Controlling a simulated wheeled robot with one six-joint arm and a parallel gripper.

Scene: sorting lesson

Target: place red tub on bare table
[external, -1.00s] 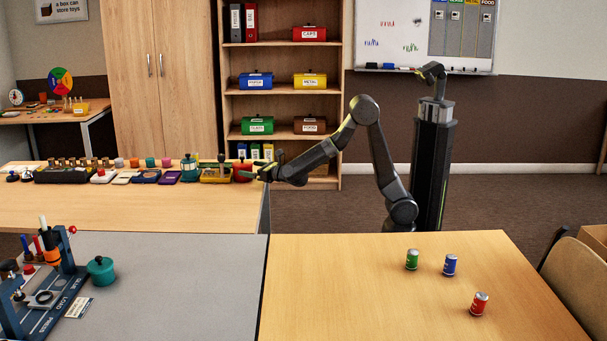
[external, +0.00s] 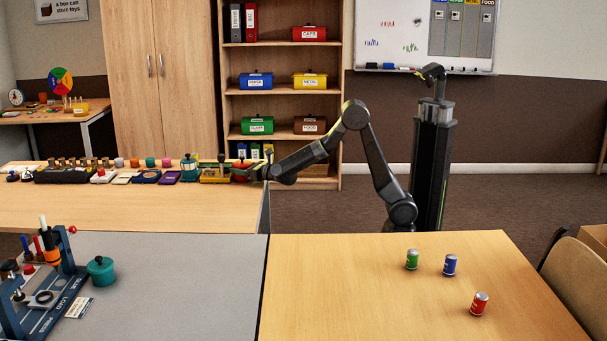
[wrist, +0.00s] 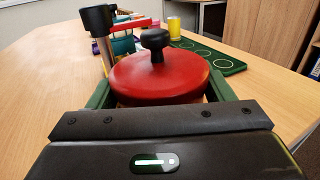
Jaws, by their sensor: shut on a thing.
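The red tub (wrist: 150,80) has a round red lid with a black knob and fills the middle of the wrist view. In the external view the red tub (external: 241,166) is at the right end of a row of items on the back-left wooden table (external: 130,212). My gripper (wrist: 162,92) is shut on it, one green finger along each side. In the external view my gripper (external: 246,173) partly hides the tub. The tub's base is hidden, so I cannot tell whether it touches the table.
A teal pot (external: 101,269) stands on the grey table (external: 190,285).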

